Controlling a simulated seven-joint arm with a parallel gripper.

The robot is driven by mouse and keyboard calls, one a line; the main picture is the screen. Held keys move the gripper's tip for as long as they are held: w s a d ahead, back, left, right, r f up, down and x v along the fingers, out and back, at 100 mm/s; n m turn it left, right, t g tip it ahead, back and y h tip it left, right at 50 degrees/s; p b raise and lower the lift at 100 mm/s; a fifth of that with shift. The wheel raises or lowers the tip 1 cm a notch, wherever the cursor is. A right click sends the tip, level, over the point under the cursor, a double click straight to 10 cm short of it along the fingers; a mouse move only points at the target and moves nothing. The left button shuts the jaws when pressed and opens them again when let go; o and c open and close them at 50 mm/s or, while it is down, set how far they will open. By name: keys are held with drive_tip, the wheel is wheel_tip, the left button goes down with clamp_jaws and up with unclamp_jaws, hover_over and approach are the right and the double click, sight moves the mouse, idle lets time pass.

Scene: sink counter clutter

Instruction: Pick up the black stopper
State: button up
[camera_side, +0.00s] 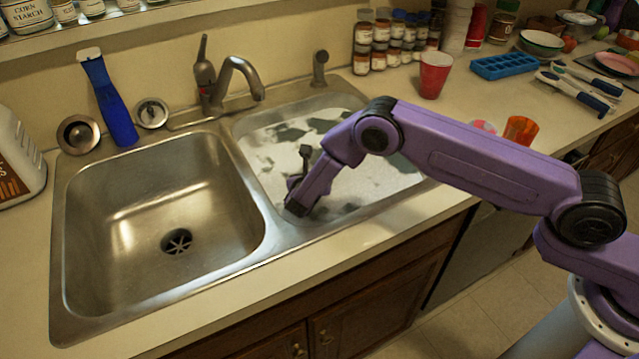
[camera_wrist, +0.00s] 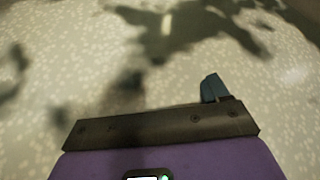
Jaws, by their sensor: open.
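My gripper (camera_side: 296,206) points down into the right sink basin (camera_side: 262,123), close to its front left side. It is open, and I see nothing held in it. In the wrist view one blue-grey fingertip (camera_wrist: 213,88) shows beyond the dark mounting bar; the other finger is hidden. I cannot clearly pick out a black stopper in either view. Two round metal sink fittings stand behind the left basin: a cup-shaped one with a dark inside (camera_side: 79,134) and a flatter one with a pale rim (camera_side: 151,112).
The right basin has a pale speckled surface with dark patches (camera_wrist: 170,40). The left basin (camera_side: 150,205) is empty except for its drain (camera_side: 177,241). A faucet (camera_side: 235,80) stands behind the divider. A blue-handled scraper (camera_side: 112,105), red cup (camera_side: 434,75) and orange cup (camera_side: 520,130) stand around.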

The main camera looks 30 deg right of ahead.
wheel_tip(320, 180, down, 3)
drive_tip(key=shift+r, duration=0.15)
drive_tip(key=shift+x, duration=1.1)
drive_tip(key=shift+w+d+f, duration=0.25)
drive_tip(key=shift+w, duration=0.05)
drive_tip(key=c, duration=1.1)
